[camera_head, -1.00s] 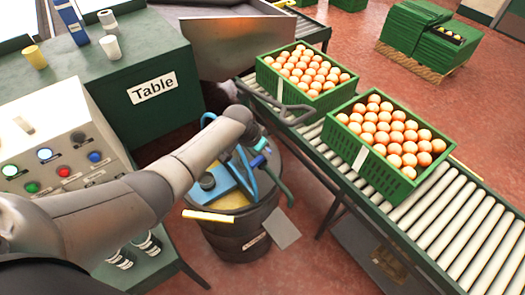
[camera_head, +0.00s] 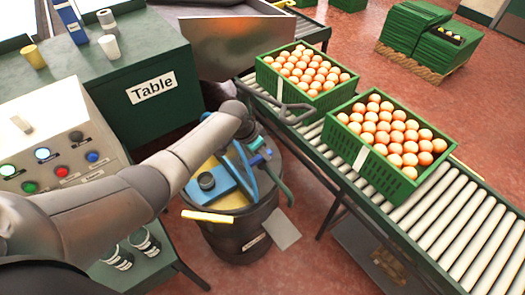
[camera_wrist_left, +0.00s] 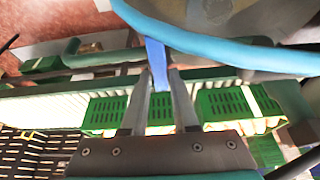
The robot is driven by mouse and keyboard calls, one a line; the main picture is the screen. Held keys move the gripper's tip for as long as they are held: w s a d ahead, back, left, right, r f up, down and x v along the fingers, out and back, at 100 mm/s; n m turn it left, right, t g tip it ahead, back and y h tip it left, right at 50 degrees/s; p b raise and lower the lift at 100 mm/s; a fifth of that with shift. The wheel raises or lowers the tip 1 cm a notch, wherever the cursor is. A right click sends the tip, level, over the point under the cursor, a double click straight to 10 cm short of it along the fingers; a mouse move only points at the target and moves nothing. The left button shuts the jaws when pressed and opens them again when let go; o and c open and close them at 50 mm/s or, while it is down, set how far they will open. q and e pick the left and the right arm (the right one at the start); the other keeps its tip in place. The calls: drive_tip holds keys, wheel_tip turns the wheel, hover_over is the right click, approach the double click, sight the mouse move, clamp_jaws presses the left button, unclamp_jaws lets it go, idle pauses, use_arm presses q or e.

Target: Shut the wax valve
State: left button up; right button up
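A dark wax barrel (camera_head: 235,240) stands between the table and the conveyor, with a blue plate (camera_head: 208,190) and blue hose or pipework (camera_head: 243,165) on top. My left gripper (camera_head: 264,158) is at the barrel's upper right side, partly hidden by my arm and the pipework. In the left wrist view, my left gripper (camera_wrist_left: 160,72) has its two fingers apart. A flat blue lever (camera_wrist_left: 157,62), seemingly the valve handle, hangs between the fingertips. I cannot tell whether the fingers touch it. The light blue hose (camera_wrist_left: 220,50) passes just beyond the tips. My right gripper is not in view.
A control panel (camera_head: 60,160) with coloured buttons is at left. The green table (camera_head: 120,60) is behind. A yellow bar (camera_head: 208,216) lies at the barrel's front rim.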

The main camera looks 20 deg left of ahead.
use_arm(q)
drive_tip(key=o, duration=0.3)
drive_tip(key=shift+o, duration=0.2)
drive_tip(key=shift+r, duration=0.1)
drive_tip(key=p+v, duration=0.4)
drive_tip(key=v, duration=1.1)
drive_tip(key=shift+s, duration=0.1)
